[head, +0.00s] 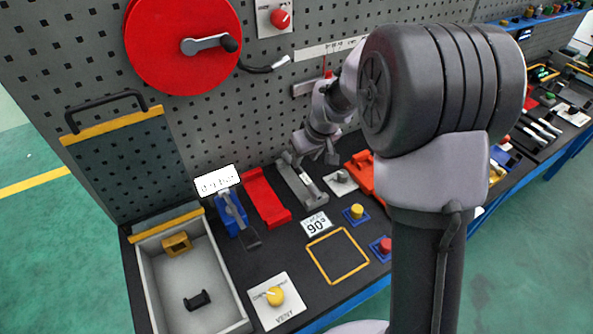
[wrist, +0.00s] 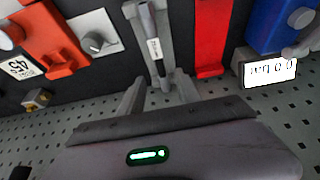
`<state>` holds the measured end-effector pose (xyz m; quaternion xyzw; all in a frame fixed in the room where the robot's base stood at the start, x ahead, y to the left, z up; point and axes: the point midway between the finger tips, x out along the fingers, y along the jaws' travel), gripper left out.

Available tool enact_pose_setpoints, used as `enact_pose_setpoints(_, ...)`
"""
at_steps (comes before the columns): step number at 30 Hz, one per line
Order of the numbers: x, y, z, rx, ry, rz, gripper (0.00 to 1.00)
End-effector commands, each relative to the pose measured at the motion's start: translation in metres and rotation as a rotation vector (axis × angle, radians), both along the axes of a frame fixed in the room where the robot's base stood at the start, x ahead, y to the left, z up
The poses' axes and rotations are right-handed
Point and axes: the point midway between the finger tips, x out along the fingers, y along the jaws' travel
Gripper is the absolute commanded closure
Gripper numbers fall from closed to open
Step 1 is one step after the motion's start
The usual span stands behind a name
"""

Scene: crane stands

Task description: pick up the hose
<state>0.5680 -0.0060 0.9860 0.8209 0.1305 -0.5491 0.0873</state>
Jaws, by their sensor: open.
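A short black hose-like line (head: 256,69) with a grey end piece hangs on the pegboard beside the red reel (head: 180,45). A long dark bar-like piece (wrist: 153,38) with a white label lies along the grey stand (head: 303,185); that stand also shows in the wrist view (wrist: 131,10). I cannot tell for certain which of the two is the hose. My gripper (head: 318,152) is over the back end of the grey stand. In the wrist view my gripper (wrist: 158,82) is open, its fingers apart near the end of the labelled piece. I see nothing held.
A red stand (head: 268,197) and a blue device with a display (head: 232,215) are left of the grey stand. A knob plate (head: 341,182) and an orange stand (head: 360,175) are right of it. The pegboard rises close behind. A yellow frame (head: 338,256) lies in front.

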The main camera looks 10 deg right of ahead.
Motion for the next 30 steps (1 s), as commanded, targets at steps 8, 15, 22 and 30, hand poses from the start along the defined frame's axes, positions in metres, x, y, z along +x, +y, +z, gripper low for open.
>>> enact_pose_setpoints(8,0.012,0.004,-0.034,0.000,0.000,-0.001,0.59)
enact_pose_setpoints(15,0.026,0.008,-0.075,0.001,0.001,-0.001,0.59)
enact_pose_setpoints(22,0.027,0.007,-0.072,0.001,-0.001,-0.001,0.67)
enact_pose_setpoints(30,0.027,0.007,-0.072,0.000,0.000,-0.001,1.00)
